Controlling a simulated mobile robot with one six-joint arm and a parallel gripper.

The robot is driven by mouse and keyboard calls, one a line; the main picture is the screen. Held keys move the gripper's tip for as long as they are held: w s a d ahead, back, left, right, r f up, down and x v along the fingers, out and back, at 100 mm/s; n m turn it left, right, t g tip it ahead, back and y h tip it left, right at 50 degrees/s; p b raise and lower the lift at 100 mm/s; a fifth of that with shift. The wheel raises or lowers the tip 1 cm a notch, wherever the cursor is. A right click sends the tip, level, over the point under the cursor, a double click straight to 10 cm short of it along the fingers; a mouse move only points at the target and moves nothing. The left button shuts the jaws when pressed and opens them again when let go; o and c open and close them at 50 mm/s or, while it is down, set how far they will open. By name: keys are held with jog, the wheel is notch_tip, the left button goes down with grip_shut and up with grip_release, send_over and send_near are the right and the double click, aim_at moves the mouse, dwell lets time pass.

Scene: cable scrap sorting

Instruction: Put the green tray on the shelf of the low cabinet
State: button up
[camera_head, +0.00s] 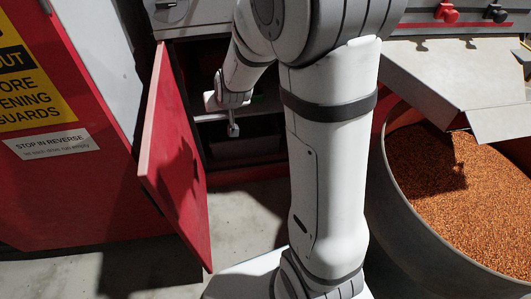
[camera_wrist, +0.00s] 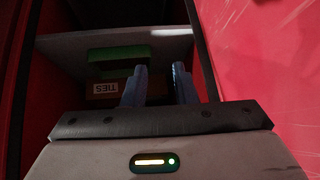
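The green tray (camera_wrist: 118,53) shows in the wrist view inside the low cabinet, appearing to rest on the grey shelf (camera_wrist: 65,45). My gripper (camera_wrist: 160,75) has its two blue fingers apart, with nothing visible between them. They point into the cabinet, close to the tray and to its right in the picture. In the head view my gripper (camera_head: 233,130) is at the cabinet's opening, in front of the shelf (camera_head: 262,107). The tray cannot be made out in the head view, and my arm hides part of the cabinet.
The red cabinet door (camera_head: 175,160) stands open on the left. A brown box marked TIES (camera_wrist: 102,88) is near the tray. A dark bin (camera_head: 245,147) sits low in the cabinet. A large drum of orange granules (camera_head: 470,190) stands at the right.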

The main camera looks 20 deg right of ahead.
jog(key=s+d+r+g, duration=0.1)
jog(key=s+r+g, duration=0.2)
jog(key=s, duration=0.9)
jog(key=s+d+r+g, duration=0.2)
jog(key=s+r+g, duration=0.1)
jog(key=s, duration=1)
jog(key=shift+d+n+h, duration=0.15)
jog(key=shift+n+h, duration=0.15)
